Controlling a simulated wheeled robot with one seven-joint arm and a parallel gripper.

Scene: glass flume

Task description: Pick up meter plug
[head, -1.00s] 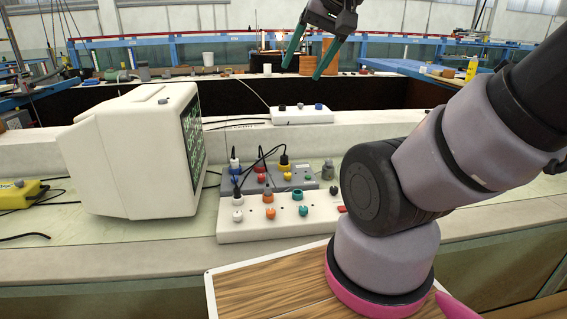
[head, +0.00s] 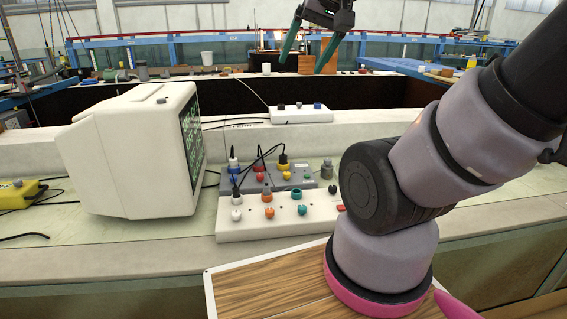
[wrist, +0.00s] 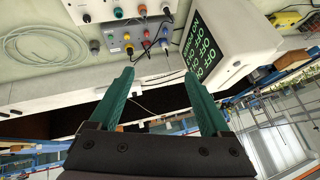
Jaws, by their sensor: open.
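Several coloured plugs stand on a white socket board (head: 262,231) and the grey box (head: 311,182) behind it. A plug with a black cable sits over a yellow collar (head: 283,161), and a white-topped plug (head: 233,163) over a blue one. I cannot tell which is the meter plug. In the wrist view the grey box (wrist: 112,43) and white board (wrist: 95,9) are at the top. My gripper (head: 302,66) is open and empty, high above and beyond the plugs; its green fingers also show in the wrist view (wrist: 158,73).
A cream monitor (head: 125,150) stands left of the plugs. A white strip (head: 300,116) with knobs lies on the ledge behind. A yellow device (head: 18,195) with black cables lies far left. A wooden board (head: 270,285) is in front. The wrist view shows a coiled hose (wrist: 45,45).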

